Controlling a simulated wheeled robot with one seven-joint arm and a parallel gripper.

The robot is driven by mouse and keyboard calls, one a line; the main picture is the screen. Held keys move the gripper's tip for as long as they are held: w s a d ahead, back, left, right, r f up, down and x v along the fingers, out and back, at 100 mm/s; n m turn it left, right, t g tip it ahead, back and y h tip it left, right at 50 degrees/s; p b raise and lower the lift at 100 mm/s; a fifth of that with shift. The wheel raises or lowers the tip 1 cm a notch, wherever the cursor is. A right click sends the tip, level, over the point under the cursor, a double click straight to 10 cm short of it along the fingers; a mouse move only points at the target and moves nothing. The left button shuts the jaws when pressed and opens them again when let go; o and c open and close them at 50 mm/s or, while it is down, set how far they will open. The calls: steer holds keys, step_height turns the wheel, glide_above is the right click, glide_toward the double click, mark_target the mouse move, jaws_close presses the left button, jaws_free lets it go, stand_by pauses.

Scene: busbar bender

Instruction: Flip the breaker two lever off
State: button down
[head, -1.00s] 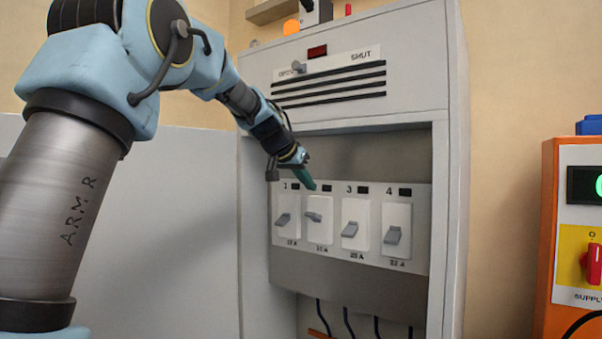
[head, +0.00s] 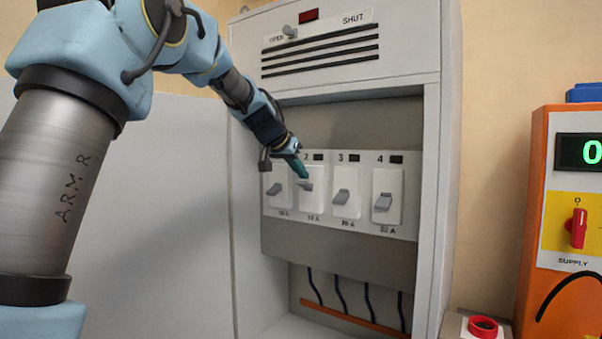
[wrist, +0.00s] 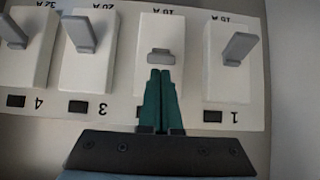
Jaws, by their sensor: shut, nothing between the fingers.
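The breaker two lever (head: 305,186) is a small grey toggle on a white breaker body, second from the left in the row. In the wrist view, which is upside down, this lever (wrist: 160,57) looks short and foreshortened, unlike its neighbours. My gripper (head: 303,174) has green fingers, pressed together and empty. Its tips lie just above the lever in the head view. In the wrist view the closed fingertips (wrist: 160,73) are right at the lever; I cannot tell whether they touch it.
The levers of breaker one (wrist: 240,48), breaker three (head: 342,197) and breaker four (head: 383,202) stand close beside, angled downward. The grey cabinet (head: 433,200) walls frame the recessed panel. An orange supply box (head: 535,200) and a red button (head: 483,326) are at the right.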

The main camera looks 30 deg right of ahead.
steer(key=shift+f+b, duration=0.15)
steer(key=shift+b, duration=0.35)
steer(key=shift+a+f+b, duration=0.1)
steer(key=shift+f+b, duration=0.05)
steer(key=shift+b, duration=0.75)
